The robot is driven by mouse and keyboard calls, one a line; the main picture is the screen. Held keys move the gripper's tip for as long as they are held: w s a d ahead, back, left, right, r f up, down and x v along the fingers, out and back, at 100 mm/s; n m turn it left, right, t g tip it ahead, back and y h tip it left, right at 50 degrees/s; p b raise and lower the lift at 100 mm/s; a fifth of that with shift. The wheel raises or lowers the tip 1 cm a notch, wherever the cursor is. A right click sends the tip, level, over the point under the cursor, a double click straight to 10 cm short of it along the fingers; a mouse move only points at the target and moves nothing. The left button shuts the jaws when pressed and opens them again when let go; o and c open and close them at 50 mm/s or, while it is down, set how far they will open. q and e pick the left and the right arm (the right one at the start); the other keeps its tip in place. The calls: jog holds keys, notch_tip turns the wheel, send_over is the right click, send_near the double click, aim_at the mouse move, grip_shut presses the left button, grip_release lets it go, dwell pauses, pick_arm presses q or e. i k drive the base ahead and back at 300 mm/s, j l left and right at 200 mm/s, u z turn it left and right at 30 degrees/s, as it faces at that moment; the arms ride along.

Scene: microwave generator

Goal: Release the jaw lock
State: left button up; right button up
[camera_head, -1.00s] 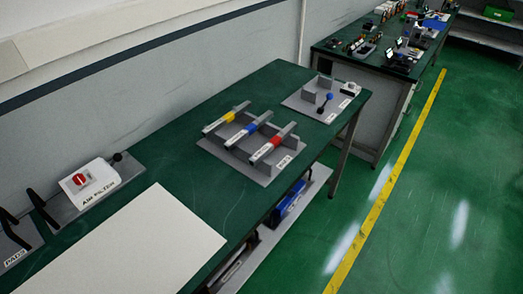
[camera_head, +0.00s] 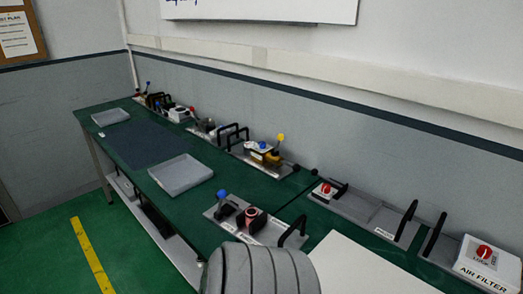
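No label reading "jaw lock" is legible, so I cannot tell which part it is. A grey plate (camera_head: 213,212) on the green bench carries a blue-knobbed lever (camera_head: 222,195), a reddish round part (camera_head: 251,213) and a black handle (camera_head: 296,230); its labels are too small to read. A red knob (camera_head: 325,188) on a white base sits on another plate behind it to the right. A white box labelled AIR FILTER (camera_head: 485,272) at the right edge has a red knob (camera_head: 484,252) with small lettering under it. Neither gripper is in view.
The green bench (camera_head: 285,185) runs along the wall. A grey tray (camera_head: 181,174), a dark mat (camera_head: 150,143) and a smaller tray (camera_head: 110,117) lie on its left part. More fixtures, one with a yellow knob (camera_head: 281,137), line the back. Green floor is open at left.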

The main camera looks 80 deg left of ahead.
aim_at(221, 194)
jog(key=u, duration=1.7)
